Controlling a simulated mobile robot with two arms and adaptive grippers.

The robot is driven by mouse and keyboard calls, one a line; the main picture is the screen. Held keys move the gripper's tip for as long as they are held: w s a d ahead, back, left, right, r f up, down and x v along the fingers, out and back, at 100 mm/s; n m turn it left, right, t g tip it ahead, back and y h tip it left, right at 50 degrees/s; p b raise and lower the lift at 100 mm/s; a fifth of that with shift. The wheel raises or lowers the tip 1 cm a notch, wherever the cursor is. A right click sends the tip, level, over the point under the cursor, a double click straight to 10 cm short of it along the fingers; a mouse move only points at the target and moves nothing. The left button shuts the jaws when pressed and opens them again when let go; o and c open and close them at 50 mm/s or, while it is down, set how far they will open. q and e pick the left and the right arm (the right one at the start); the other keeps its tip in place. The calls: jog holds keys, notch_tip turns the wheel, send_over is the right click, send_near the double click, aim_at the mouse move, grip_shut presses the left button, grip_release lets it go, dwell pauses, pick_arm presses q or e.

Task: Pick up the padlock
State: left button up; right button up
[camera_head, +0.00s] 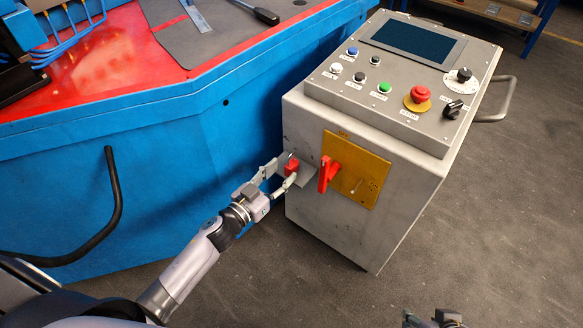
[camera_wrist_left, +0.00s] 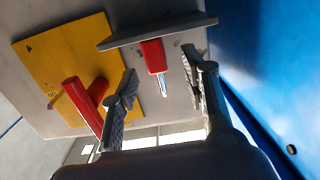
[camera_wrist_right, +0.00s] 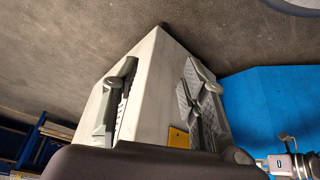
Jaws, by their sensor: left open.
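The padlock (camera_head: 291,168) has a red body and a metal shackle. It sits on a small grey shelf (camera_head: 306,179) on the side of the control cabinet. In the left wrist view the padlock (camera_wrist_left: 154,57) is against the shelf plate (camera_wrist_left: 160,32), its shackle pointing towards my gripper. My left gripper (camera_head: 279,174) is open, with its fingers (camera_wrist_left: 166,90) apart on either side of the shackle; I see no finger closed on it. My right gripper (camera_wrist_right: 160,88) is open and empty, and only its top shows at the bottom of the head view (camera_head: 435,318).
A yellow plate (camera_head: 365,180) with a red handle (camera_head: 327,173) is right of the padlock. The control panel (camera_head: 400,75) with buttons tops the cabinet (camera_head: 330,225). A blue bench (camera_head: 130,160) stands left, close to the left arm. The floor (camera_head: 500,210) at right is clear.

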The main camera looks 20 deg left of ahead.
aim_at(287, 170)
pick_arm(q)
jog(key=b+x, duration=0.1)
jog(key=x, duration=0.3)
jog(key=shift+d+f, duration=0.1)
jog(key=shift+d, duration=0.05)
jog(key=shift+w+d, duration=0.15)
jog(key=shift+w, duration=0.2)
pick_arm(e)
jog(key=w+a+r+t, duration=0.2)
jog(key=w+t, duration=0.1)
jog(key=w, duration=0.3)
jog(key=shift+r+y, duration=0.25)
jog(key=shift+y, duration=0.15)
pick_arm(q)
jog(key=shift+c, duration=0.3)
grip_shut()
